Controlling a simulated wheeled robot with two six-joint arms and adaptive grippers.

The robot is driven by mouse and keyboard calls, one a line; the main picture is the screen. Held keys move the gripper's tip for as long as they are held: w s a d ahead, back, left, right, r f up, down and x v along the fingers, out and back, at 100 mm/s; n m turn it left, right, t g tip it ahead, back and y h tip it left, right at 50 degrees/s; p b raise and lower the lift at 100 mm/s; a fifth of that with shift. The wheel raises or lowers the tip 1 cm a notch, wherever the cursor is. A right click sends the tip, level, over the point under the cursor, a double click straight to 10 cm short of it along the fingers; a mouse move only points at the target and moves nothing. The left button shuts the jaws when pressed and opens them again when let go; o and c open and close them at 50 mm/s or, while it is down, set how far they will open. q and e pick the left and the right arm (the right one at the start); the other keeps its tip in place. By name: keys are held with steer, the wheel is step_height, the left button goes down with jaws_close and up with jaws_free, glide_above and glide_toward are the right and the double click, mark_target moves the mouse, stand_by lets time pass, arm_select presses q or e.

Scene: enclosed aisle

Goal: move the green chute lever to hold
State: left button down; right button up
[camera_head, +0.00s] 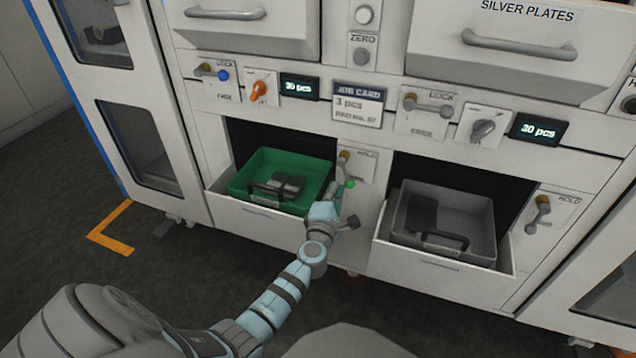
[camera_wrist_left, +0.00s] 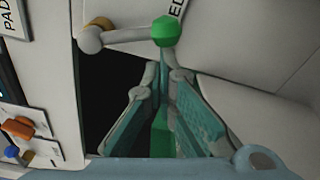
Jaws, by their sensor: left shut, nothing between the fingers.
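The green chute lever has a green knob (camera_head: 350,183) on a grey arm, which hangs down from a brass pivot (camera_head: 345,156) on a white plate marked HOLD at its upper right. In the left wrist view the green knob (camera_wrist_left: 166,31) is close beyond the fingertips, beside letters ending in "ED". My left gripper (camera_head: 336,190) is shut and empty at the knob, between the two bins. In the wrist view its teal-padded fingers (camera_wrist_left: 163,72) meet just below the knob. I cannot tell whether they touch it. My right gripper is out of view.
A green bin (camera_head: 240,180) with dark pieces sits in the open bay left of the lever. A grey bin (camera_head: 470,215) sits in the bay to the right, with another HOLD lever (camera_head: 541,207) beyond. Knobs, displays and a job card (camera_head: 358,102) line the panel above.

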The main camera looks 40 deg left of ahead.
arm_select(q)
steer(key=d+n, duration=0.1)
steer(key=n+p, duration=0.1)
steer(key=n, duration=0.1)
steer(key=d+n, duration=0.1)
steer(key=shift+w+d+r+h+p, duration=0.35)
steer(key=shift+w+r+h, duration=0.05)
steer(key=n, duration=0.1)
steer(key=d+n+p, duration=0.1)
steer(key=shift+w+d+r+n, duration=0.15)
steer(key=shift+d+r+n, duration=0.05)
steer(key=shift+r+n, duration=0.2)
step_height(320, 180, up, 11)
steer(key=n+p, duration=0.1)
steer(key=n, duration=0.2)
glide_above(353, 184)
steer(key=s+d, duration=0.2)
steer(key=shift+s+h, duration=0.25)
steer(key=shift+h, duration=0.05)
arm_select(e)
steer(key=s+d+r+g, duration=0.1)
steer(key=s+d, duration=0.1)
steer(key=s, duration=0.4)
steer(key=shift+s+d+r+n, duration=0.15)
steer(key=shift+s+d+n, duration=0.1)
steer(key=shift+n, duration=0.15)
arm_select(q)
steer(key=shift+f, duration=0.1)
